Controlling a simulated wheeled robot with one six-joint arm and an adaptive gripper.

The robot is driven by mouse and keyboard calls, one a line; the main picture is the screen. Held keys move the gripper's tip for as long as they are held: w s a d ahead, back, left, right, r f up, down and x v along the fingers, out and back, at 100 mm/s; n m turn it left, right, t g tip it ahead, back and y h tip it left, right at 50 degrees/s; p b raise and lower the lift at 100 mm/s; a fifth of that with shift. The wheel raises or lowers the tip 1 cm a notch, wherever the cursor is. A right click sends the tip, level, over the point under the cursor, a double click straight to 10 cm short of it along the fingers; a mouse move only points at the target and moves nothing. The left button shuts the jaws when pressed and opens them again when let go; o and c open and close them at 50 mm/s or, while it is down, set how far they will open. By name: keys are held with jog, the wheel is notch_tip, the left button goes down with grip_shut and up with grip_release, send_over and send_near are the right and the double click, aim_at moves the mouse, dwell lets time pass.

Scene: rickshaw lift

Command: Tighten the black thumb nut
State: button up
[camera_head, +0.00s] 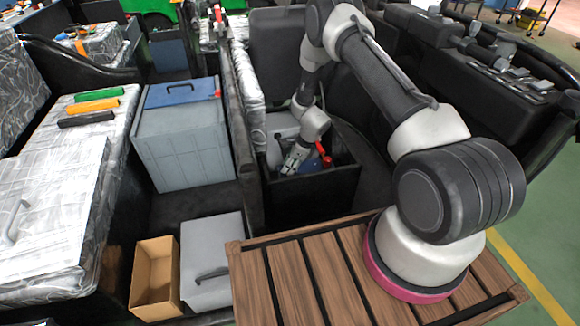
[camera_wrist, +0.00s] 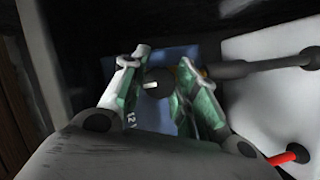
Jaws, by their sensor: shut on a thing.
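The black thumb nut (camera_wrist: 157,81) is a dark round knob with a small white mark, seen in the wrist view between the green-padded fingers of my gripper (camera_wrist: 161,66). The fingers are closed in on its two sides. It sits over a blue surface (camera_wrist: 178,54), and a dark rod comes in towards it from the right. In the head view my gripper (camera_head: 291,160) reaches down into a dark open compartment (camera_head: 315,199). The nut is hidden there by the gripper and the compartment walls.
A red handle (camera_head: 323,152) stands close to the right of my gripper; a red part (camera_wrist: 289,157) also shows in the wrist view. A white block (camera_wrist: 275,90) lies to the right. The dark compartment walls are close. A grey box with a blue lid (camera_head: 184,130) stands to the left.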

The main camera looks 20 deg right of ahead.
jog(key=o, duration=1)
